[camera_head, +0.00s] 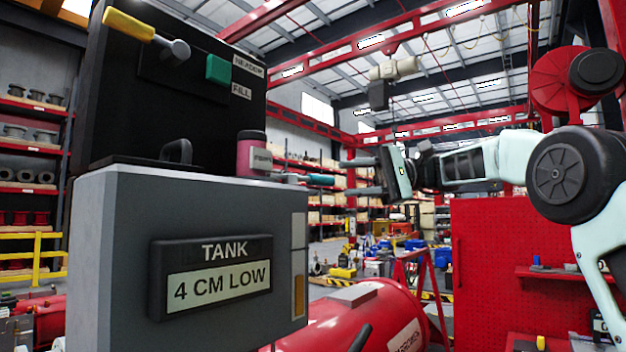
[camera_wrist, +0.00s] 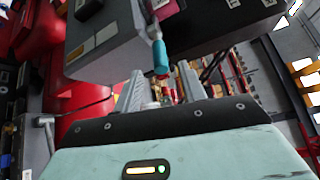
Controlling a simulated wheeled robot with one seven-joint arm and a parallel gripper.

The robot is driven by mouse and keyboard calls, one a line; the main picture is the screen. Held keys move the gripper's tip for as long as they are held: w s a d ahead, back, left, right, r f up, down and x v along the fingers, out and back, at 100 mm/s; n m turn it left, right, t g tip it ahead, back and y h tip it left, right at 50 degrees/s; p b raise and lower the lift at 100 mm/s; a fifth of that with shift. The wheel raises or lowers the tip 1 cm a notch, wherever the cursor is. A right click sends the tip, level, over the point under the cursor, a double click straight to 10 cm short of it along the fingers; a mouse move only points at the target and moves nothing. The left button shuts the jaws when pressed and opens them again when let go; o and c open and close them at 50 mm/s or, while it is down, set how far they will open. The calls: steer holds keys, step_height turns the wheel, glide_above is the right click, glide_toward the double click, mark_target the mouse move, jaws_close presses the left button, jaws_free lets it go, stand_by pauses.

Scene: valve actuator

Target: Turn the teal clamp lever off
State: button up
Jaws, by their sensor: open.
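The clamp lever (camera_head: 316,179) has a grey metal stem and a teal grip. It sticks out roughly level to the right from a maroon cylinder (camera_head: 251,152) on top of the grey cabinet. My gripper (camera_head: 346,177) is open, just right of the teal tip, with one finger above and one below the lever's height. In the wrist view the teal grip (camera_wrist: 160,58) lies ahead of and between my two fingers (camera_wrist: 160,82). I see no clear contact.
The grey cabinet (camera_head: 130,230) bears a "TANK 4 CM LOW" sign (camera_head: 215,277). A black panel (camera_head: 120,90) behind has a yellow-handled lever (camera_head: 130,24) and a green block (camera_head: 218,69) near a "FILL" label. A red tank (camera_head: 370,315) lies below. Air around my gripper looks free.

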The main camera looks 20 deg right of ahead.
mark_target(308, 182)
steer(key=a, duration=0.3)
steer(key=a+p, duration=0.1)
steer(key=a, duration=0.1)
steer(key=a+f, duration=0.1)
steer(key=a, duration=0.2)
steer(key=shift+w+a, duration=0.25)
steer(key=shift+a, duration=0.05)
jaws_close()
